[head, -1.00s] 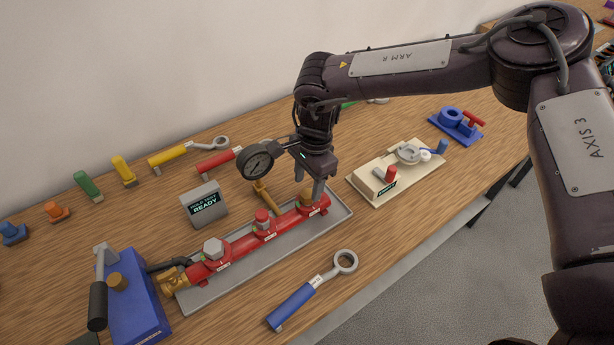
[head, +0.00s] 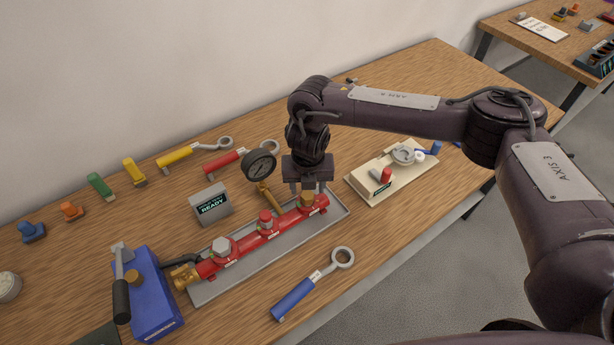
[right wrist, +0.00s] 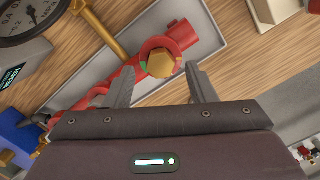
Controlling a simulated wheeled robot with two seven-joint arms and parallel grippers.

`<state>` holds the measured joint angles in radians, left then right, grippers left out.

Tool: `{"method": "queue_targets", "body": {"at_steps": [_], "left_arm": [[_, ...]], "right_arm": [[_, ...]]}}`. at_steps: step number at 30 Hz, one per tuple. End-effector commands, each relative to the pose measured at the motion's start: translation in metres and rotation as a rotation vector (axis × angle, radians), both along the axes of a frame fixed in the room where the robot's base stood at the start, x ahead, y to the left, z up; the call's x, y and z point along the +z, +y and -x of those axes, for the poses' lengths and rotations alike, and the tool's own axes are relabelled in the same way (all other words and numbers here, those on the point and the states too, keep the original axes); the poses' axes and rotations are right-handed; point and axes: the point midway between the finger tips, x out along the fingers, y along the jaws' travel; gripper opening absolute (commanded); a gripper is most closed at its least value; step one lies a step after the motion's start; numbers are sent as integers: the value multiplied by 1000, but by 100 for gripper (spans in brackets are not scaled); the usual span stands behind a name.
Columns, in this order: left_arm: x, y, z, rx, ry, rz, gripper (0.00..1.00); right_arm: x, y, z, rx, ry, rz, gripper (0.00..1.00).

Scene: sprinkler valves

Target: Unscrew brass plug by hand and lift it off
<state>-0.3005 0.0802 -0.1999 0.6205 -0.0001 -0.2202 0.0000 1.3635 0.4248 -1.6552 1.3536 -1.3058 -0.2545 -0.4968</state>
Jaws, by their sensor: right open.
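The brass plug (head: 307,199) sits upright in the right-hand port of the red pipe manifold (head: 250,237). In the right wrist view its hexagonal brass head (right wrist: 161,63) shows with a red collar around it. My right gripper (head: 308,190) is open just above the plug, pointing down. In the right wrist view its two fingers (right wrist: 160,82) stand apart on either side of and a little short of the plug head; I see no contact. My left gripper is not in view.
The manifold lies in a grey tray (head: 335,215) with a pressure gauge (head: 259,165) rising behind it. A blue-handled ring wrench (head: 312,285) lies in front. A blue pump box (head: 152,300) stands left, a cream fixture board (head: 362,186) right.

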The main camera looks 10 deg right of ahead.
Motion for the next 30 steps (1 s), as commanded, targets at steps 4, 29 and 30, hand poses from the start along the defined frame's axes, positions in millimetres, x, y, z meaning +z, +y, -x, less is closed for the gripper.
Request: {"method": "queue_targets", "body": {"at_steps": [4,29,30], "left_arm": [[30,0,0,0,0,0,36],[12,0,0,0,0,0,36],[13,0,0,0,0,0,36]], "right_arm": [[7,2,1,-328,5,0,51],[-29,1,-1,-549,0,-1,51],[-29,1,-1,-549,0,-1,51]]}}
